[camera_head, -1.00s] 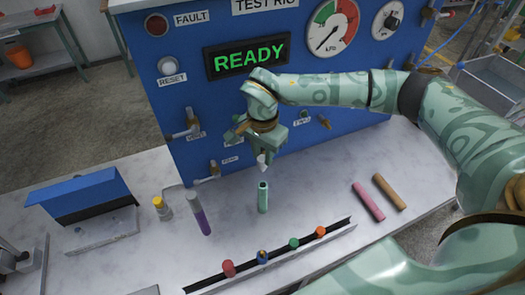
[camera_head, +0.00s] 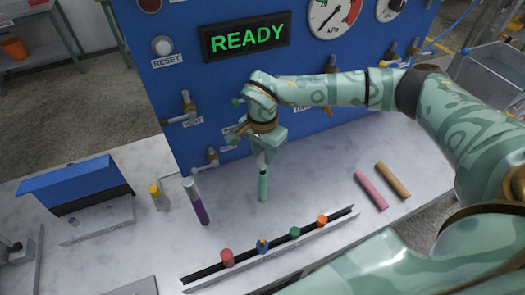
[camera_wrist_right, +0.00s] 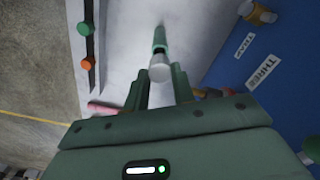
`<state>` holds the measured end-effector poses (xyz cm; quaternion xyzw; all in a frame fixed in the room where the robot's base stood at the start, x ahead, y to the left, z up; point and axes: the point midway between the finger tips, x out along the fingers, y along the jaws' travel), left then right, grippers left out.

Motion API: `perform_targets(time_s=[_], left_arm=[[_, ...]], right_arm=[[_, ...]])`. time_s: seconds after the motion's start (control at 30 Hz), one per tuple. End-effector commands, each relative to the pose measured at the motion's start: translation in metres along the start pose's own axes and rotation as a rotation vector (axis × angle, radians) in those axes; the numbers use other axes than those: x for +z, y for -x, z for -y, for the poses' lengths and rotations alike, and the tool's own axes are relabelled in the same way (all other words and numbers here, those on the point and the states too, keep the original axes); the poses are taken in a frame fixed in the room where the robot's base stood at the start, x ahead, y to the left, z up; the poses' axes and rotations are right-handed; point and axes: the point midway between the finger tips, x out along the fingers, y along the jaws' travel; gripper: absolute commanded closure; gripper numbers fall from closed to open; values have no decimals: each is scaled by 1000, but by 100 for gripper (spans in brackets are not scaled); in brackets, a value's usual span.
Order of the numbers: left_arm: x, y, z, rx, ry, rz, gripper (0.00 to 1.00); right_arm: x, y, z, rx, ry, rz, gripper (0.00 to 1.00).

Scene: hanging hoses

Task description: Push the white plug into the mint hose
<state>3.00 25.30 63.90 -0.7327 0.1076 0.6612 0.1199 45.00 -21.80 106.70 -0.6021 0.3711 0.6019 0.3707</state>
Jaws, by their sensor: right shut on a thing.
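The mint hose (camera_head: 263,187) stands upright on the bench in front of the blue panel. My right gripper (camera_head: 264,156) is right above it, pointing down and shut on the white plug. In the right wrist view the white plug (camera_wrist_right: 159,69) sits between the fingers of my right gripper (camera_wrist_right: 161,80), in line with the mint hose (camera_wrist_right: 159,38). The plug's lower end meets the hose's top; I cannot tell whether it is inside. My left gripper is not in view.
A rack (camera_head: 190,284) with red, blue, green and orange plugs lies in front of the hose. Pink (camera_head: 371,191) and tan (camera_head: 395,186) hoses lie at the right. The blue panel (camera_head: 190,85) rises close behind.

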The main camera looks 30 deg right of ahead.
Motion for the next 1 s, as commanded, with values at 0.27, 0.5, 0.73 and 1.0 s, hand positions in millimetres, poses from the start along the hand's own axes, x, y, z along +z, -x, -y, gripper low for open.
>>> perform_targets(time_s=[0.27,0.5,0.73,1.0], left_arm=[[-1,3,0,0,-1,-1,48],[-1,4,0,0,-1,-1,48],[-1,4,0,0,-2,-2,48],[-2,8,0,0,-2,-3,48]], right_arm=[[0,1,0,-1,1,0,97],[0,0,0,-1,1,0,97],[0,0,0,-1,1,0,97],[0,1,0,0,1,-1,97]])
